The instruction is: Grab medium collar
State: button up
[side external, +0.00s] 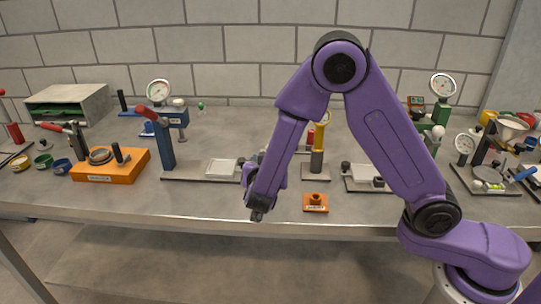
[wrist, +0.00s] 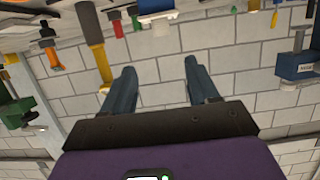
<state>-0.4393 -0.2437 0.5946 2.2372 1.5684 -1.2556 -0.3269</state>
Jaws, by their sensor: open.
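My gripper (side external: 258,213) hangs pointing down at the front edge of the bench, left of a small orange block. In the wrist view its two fingers (wrist: 160,82) are apart with nothing between them; only wall shows behind. No label marks a medium collar. Ring-shaped things sit at the far left in the side view: a yellow ring (side external: 20,163), a green ring (side external: 43,160), a blue ring (side external: 62,166) and a grey ring (side external: 100,155) on an orange base (side external: 136,162). I cannot tell which is the medium collar. My gripper is far right of them.
A blue press with a dial (side external: 165,150) and a flat plate stands between the rings and my gripper. The small orange block (side external: 315,203) and a yellow-handled post (side external: 317,160) are right of my gripper. More gauge stands crowd the right. A tray box (side external: 95,98) stands at back left.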

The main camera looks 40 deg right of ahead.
jog(key=shift+x, duration=8.55)
jog(key=shift+a+f, duration=0.15)
jog(key=c, duration=1)
